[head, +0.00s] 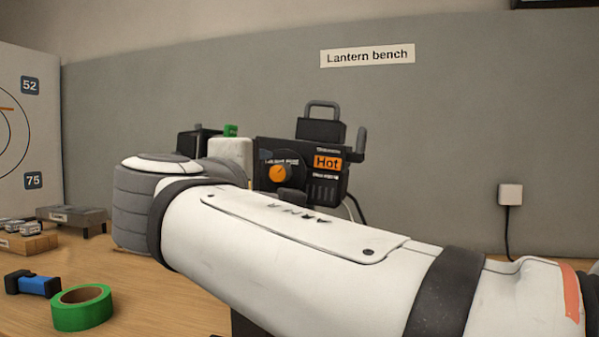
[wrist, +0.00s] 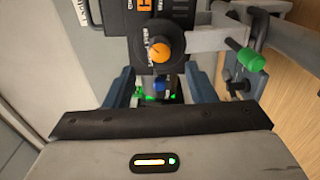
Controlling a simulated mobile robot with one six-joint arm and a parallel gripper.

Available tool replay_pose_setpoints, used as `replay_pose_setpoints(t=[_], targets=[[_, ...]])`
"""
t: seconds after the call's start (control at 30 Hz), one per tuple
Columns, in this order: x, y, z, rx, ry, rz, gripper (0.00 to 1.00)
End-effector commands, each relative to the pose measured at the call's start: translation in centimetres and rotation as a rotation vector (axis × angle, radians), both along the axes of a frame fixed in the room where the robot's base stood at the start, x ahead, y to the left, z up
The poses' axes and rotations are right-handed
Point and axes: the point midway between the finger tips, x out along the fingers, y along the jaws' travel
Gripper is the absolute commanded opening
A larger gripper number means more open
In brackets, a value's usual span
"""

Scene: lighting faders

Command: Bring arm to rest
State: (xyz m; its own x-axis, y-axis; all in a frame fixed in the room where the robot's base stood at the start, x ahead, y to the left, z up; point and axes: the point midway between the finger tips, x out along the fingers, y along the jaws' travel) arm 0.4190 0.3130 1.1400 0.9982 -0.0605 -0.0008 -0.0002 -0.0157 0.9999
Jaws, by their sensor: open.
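My arm (head: 290,240) stretches across the head view from the lower right to the left middle, above the bench. In the wrist view my gripper (wrist: 161,88) has its two dark fingers spread apart, with no object visibly clamped between them. It points at the black lighting unit (wrist: 170,20), whose orange knob (wrist: 160,52) is just beyond the fingertips. A small blue part (wrist: 162,86) and green lights show between the fingers; I cannot tell whether anything touches. In the head view the black unit (head: 300,172) with its "Hot" label stands behind my arm, and my gripper is hidden.
Green tape (head: 82,308) and a blue-black block (head: 33,283) lie on the wooden bench (head: 150,300) at left. A grey fixture (head: 72,218) stands behind them. In the wrist view a green-tipped lever (wrist: 245,55) is right of the fingers. A grey wall backs the bench.

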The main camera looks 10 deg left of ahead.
Motion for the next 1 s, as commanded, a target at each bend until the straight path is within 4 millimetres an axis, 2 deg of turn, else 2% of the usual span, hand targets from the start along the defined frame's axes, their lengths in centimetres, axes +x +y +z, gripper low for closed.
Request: replay_pose_setpoints(t=[0.13, 0.43, 0.57, 0.67, 0.8, 0.9, 1.0], targets=[[-0.9, 0.0, 0.0, -0.001, 0.0, 0.0, 0.51], [-0.8, -0.1, 0.0, 0.0, 0.003, -0.002, 0.51], [0.4, -1.7, 0.0, 0.008, 0.058, -0.032, 0.51], [2.1, -4.9, -0.8, 0.033, 0.163, -0.084, 0.51], [3.8, -11.0, -3.2, 0.115, 0.362, -0.197, 0.51], [3.8, -15.4, -5.0, 0.201, 0.498, -0.285, 0.51], [2.9, -19.5, -6.7, 0.309, 0.623, -0.38, 0.51]])
